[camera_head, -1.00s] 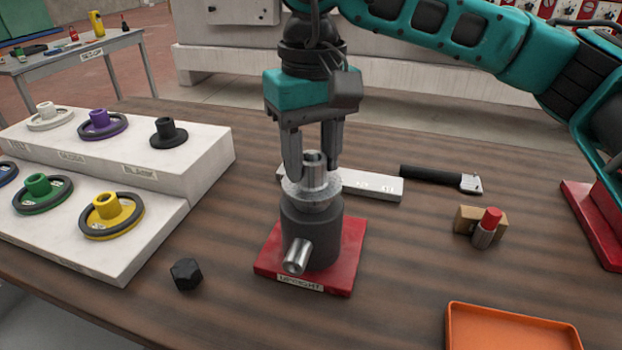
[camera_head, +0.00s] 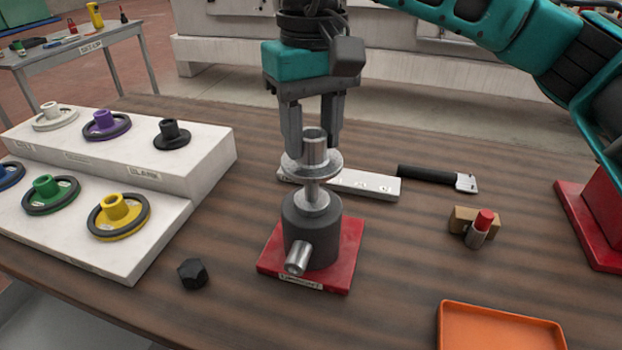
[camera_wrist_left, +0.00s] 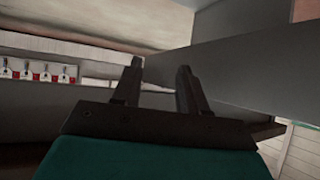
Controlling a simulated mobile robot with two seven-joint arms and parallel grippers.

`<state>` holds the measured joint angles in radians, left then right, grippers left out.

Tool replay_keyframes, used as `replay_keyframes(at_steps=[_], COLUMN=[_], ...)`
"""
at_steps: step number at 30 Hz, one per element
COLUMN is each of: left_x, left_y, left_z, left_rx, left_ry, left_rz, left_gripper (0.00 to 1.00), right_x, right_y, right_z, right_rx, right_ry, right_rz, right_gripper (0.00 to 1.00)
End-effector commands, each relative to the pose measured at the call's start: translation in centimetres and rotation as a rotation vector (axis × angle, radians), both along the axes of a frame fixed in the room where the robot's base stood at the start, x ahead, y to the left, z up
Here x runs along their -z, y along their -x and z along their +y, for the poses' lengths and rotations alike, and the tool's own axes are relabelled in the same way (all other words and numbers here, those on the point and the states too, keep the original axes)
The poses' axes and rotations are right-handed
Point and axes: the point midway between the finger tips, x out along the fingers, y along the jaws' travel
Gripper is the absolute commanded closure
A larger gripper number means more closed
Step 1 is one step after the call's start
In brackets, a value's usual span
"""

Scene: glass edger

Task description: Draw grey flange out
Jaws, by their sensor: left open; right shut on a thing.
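The grey flange (camera_head: 313,161) is a shiny metal disc with a short tube on top and a stem below. My right gripper (camera_head: 315,145) is shut on its upper tube from above. The flange is upright, its disc raised clear above the dark grey cylindrical housing (camera_head: 311,236). Its stem goes down to a silver conical collar (camera_head: 316,200) at the housing's top; its lower end is hidden. The housing stands on a red base plate (camera_head: 338,262), with a silver side stub (camera_head: 297,258) at its front. My left gripper (camera_wrist_left: 158,72) is open and empty in the left wrist view.
A white stepped stand (camera_head: 160,222) with several coloured flanged wheels is at left. A black hex piece (camera_head: 192,273) lies near the front edge. Behind the housing are a white bar (camera_head: 365,184) and a black-handled tool (camera_head: 428,175). An orange tray (camera_head: 500,328) and red-capped piece (camera_head: 480,228) are at right.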

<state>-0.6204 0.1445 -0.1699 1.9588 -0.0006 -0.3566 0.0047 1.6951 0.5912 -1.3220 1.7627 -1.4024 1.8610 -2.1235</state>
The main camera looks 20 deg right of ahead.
Motion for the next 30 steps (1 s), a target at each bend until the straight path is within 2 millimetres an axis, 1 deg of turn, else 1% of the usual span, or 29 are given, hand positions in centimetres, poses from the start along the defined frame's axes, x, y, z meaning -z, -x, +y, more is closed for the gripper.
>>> replay_keyframes(at_steps=[1, 21, 30], left_x=[-0.4, -2.7, -2.7], left_y=[0.0, 0.0, 0.0], left_z=[0.0, 0.0, 0.0], left_rx=[0.0, 0.001, 0.001], left_ry=[0.0, 0.001, 0.001], left_rz=[0.0, 0.0, 0.0], left_gripper=[0.57, 0.57, 0.57], right_x=[-0.5, -3.8, -3.8], right_y=[0.0, 0.0, 0.0], right_z=[0.0, 0.0, 0.0], right_rx=[0.0, -0.001, 0.0], right_ry=[-0.001, -0.001, -0.001], right_rz=[-0.002, -0.002, -0.002], right_gripper=[1.0, 1.0, 1.0])
